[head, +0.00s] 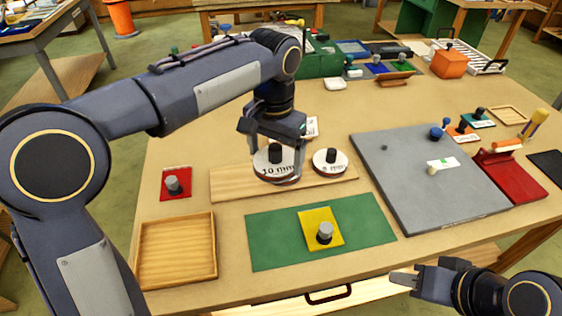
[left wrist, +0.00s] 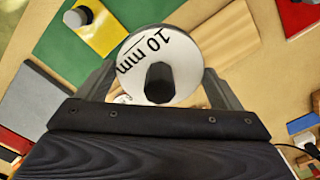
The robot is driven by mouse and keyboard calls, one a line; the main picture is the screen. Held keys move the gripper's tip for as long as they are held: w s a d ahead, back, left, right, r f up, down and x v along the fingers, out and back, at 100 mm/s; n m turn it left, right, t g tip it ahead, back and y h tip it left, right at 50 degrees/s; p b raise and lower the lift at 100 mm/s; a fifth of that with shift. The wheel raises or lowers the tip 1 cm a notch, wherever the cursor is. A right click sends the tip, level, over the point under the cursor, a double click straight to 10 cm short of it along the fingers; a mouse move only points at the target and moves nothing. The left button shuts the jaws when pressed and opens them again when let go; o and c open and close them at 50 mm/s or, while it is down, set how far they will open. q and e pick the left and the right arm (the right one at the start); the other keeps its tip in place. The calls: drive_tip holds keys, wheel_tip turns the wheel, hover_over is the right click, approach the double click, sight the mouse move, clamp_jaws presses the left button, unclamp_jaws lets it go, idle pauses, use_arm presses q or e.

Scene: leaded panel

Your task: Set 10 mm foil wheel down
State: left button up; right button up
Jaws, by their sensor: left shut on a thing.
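The 10 mm foil wheel (head: 268,172) is a white-topped disc with a black knob and "10 mm" lettering. It also shows in the left wrist view (left wrist: 185,62). My left gripper (head: 272,142) is shut on it from above, its fingers on either side in the left wrist view (left wrist: 160,88). The wheel is over the wooden board (head: 233,182); I cannot tell whether it touches it. A smaller white wheel with a black knob (head: 330,160) is on the board, just right of it. My right gripper (head: 402,279) is at the lower right, empty, its opening unclear.
A green mat (head: 270,240) with a yellow knobbed plate (head: 315,218) lies in front. A wooden tray (head: 178,272) and red knobbed plate (head: 175,190) are left. A grey slab (head: 425,190) is right, with a red stand (head: 518,180). An orange block (head: 449,64) is behind.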

use_arm(q)
drive_tip(key=shift+w+a, duration=0.1)
drive_tip(key=shift+w, duration=0.25)
drive_tip(key=w+a+f, duration=0.1)
drive_tip(key=a+f, duration=0.1)
drive_tip(key=a, duration=0.1)
drive_tip(key=w+a+f, duration=0.2)
drive_tip(key=a+f, duration=0.1)
drive_tip(key=w+a+f, duration=0.1)
drive_tip(key=a+f, duration=0.1)
drive_tip(key=a, duration=0.2)
drive_tip(key=shift+w+f+p, duration=0.35)
drive_tip(key=shift+w+p, duration=0.05)
drive_tip(key=shift+w+a+f, duration=0.15)
drive_tip(key=shift+a+f, duration=0.2)
drive_tip(key=shift+f, duration=0.1)
drive_tip(key=shift+w+a+f, duration=0.1)
drive_tip(key=shift+a+f, duration=0.1)
drive_tip(key=shift+f, duration=1.6)
use_arm(e)
drive_tip(key=shift+w+d+r, duration=0.1)
drive_tip(key=shift+w+r, duration=0.1)
drive_tip(key=shift+w, duration=0.1)
